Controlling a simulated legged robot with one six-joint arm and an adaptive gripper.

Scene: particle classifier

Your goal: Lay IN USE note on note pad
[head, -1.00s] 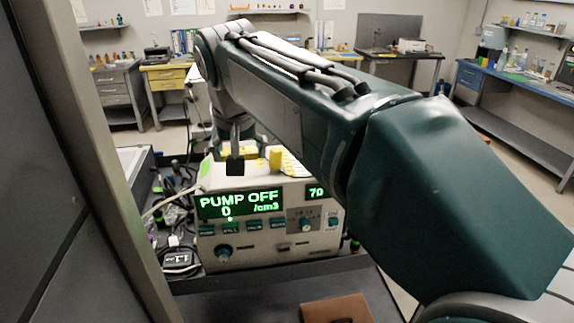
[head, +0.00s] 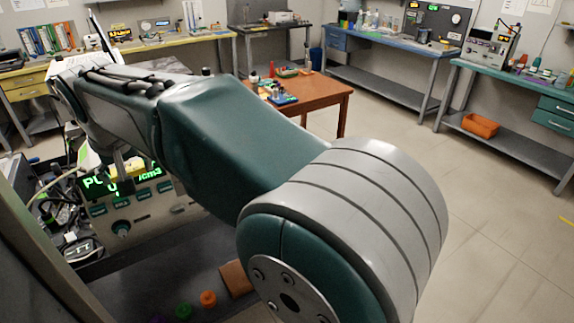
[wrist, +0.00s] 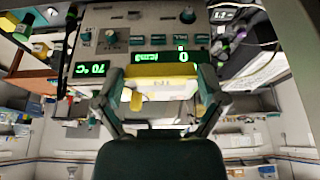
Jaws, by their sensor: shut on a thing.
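I cannot make out the note pad for certain in either view.
Cables and small devices (head: 62,222) crowd the left of the machine. An orange-brown table (head: 322,92) with small items stands behind my arm. Blue benches (head: 375,82) line the far wall. Open floor (head: 500,215) lies to the right. Small coloured caps (head: 208,298) sit low in front.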

